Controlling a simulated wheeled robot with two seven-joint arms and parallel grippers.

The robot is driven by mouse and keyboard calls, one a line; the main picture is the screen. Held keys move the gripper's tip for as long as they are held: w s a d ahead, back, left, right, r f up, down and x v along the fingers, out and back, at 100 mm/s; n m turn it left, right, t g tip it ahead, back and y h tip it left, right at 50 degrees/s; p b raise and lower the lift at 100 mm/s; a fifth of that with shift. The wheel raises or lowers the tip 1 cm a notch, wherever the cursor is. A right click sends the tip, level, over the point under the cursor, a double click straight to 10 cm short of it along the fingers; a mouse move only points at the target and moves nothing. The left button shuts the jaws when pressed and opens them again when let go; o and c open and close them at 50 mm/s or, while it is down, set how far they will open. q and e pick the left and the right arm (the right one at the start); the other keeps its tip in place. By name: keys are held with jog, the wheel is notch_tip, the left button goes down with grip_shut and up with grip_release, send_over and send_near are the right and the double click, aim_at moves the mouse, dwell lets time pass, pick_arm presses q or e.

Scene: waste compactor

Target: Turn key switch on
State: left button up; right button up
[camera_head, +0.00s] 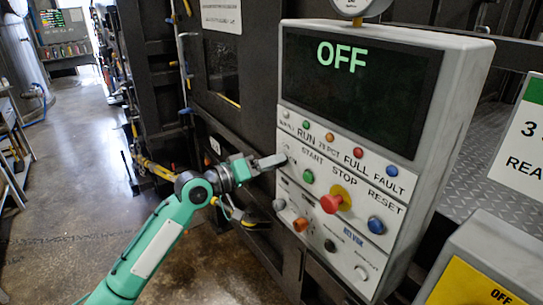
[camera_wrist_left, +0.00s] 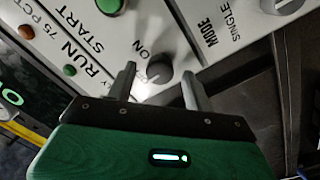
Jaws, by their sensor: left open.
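The control panel (camera_head: 435,140) is a grey tilted box with a dark screen reading OFF in green. My left gripper (camera_head: 281,160) is at the panel's left edge, beside the START label. In the left wrist view, a dark round key switch (camera_wrist_left: 159,72) with ON printed beside it lies between the two open fingers of my left gripper (camera_wrist_left: 158,78). The fingers stand apart, one on each side of it; I cannot tell whether either touches it. In the head view the switch is hidden behind the gripper. My right gripper is not in view.
Near the gripper are the green START button (camera_head: 308,176), red STOP button (camera_head: 331,204) on a yellow collar, and blue RESET button (camera_head: 376,225). A yellow-labelled box (camera_head: 480,270) is at lower right. Open floor (camera_head: 88,170) lies left.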

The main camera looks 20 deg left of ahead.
pick_arm(q)
jog(key=shift+w+d, duration=0.2)
jog(key=shift+w, duration=0.1)
jog(key=c, duration=1)
jog(key=shift+o, duration=0.2)
jog(key=shift+d+m+y+b, duration=0.1)
jog(key=shift+m+y+b, duration=0.2)
jog(key=shift+m+b, duration=4.45)
pick_arm(e)
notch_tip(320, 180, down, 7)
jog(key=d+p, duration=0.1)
jog(key=p, duration=0.1)
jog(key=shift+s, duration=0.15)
pick_arm(q)
jog(key=shift+r+m, duration=0.1)
jog(key=shift+m, duration=1.15)
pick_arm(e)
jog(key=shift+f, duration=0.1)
pick_arm(q)
jog(key=o, duration=1)
jog(key=shift+c, duration=0.2)
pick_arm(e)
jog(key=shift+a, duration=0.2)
